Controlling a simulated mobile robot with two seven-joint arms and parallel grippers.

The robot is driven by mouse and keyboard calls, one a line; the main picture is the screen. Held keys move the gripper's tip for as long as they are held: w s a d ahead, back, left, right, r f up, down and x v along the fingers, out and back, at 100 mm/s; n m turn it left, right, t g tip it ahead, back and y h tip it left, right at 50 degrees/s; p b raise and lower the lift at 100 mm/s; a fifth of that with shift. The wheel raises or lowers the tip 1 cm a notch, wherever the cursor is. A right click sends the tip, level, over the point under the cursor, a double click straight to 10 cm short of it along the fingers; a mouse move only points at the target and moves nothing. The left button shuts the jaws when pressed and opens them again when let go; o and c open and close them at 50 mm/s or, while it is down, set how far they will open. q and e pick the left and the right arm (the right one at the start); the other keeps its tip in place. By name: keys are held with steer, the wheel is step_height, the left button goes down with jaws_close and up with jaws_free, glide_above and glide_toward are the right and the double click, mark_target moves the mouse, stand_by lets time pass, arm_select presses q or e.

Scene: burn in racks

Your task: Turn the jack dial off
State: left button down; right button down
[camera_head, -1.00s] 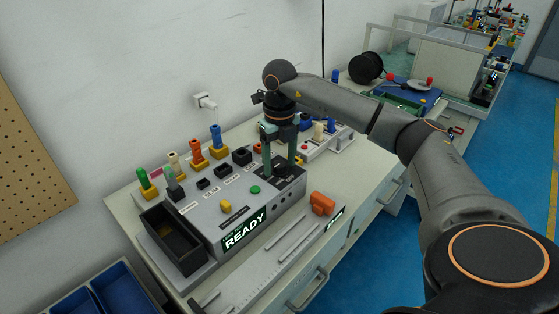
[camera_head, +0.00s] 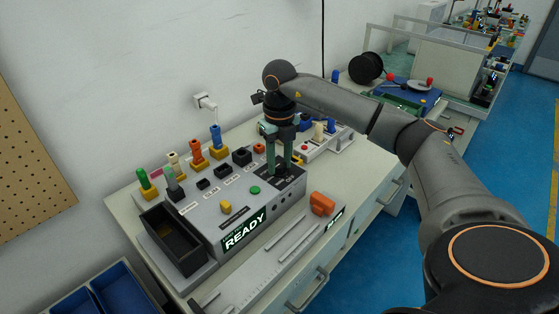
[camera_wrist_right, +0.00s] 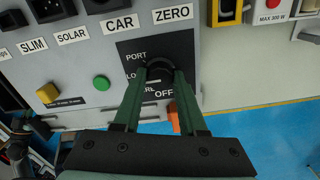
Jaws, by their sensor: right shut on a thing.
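The jack dial (camera_wrist_right: 158,68) is a dark round knob on a black panel (camera_wrist_right: 186,47) of the grey test box. The panel carries the labels PORT and OFF, and other lettering partly covered by my fingers. My right gripper (camera_head: 279,172) points down at this panel at the box's right end. In the right wrist view its green fingers (camera_wrist_right: 160,84) are closed in on both sides of the dial, shut on it. The dial's pointer direction is hidden between the fingers. My left gripper is not in view.
The grey box's front display (camera_head: 244,230) reads READY. A yellow button (camera_head: 226,206) and a green button (camera_head: 255,190) sit on its top. An orange object (camera_head: 322,204) lies on the bench to the right. A black open bin (camera_head: 172,240) stands at the box's left.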

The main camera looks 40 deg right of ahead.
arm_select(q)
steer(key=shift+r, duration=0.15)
arm_select(e)
steer(key=shift+r+n, duration=0.1)
steer(key=shift+n, duration=0.2)
steer(key=shift+n+p, duration=0.5)
steer(key=shift+n, duration=0.1)
steer(key=shift+n+p, duration=0.4)
steer(key=shift+n, duration=0.4)
steer(key=n+p, duration=0.1)
steer(key=n, duration=0.2)
steer(key=shift+n, duration=0.8)
steer(key=shift+n+p, duration=0.35)
steer(key=shift+n, duration=0.55)
steer(key=n, duration=0.2)
steer(key=shift+n, duration=0.4)
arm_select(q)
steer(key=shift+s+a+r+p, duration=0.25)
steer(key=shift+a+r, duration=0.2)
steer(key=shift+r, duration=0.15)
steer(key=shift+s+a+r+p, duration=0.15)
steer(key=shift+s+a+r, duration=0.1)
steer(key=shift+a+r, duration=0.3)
arm_select(e)
steer(key=n, duration=0.5)
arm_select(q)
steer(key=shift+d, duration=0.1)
arm_select(e)
steer(key=shift+n, duration=0.3)
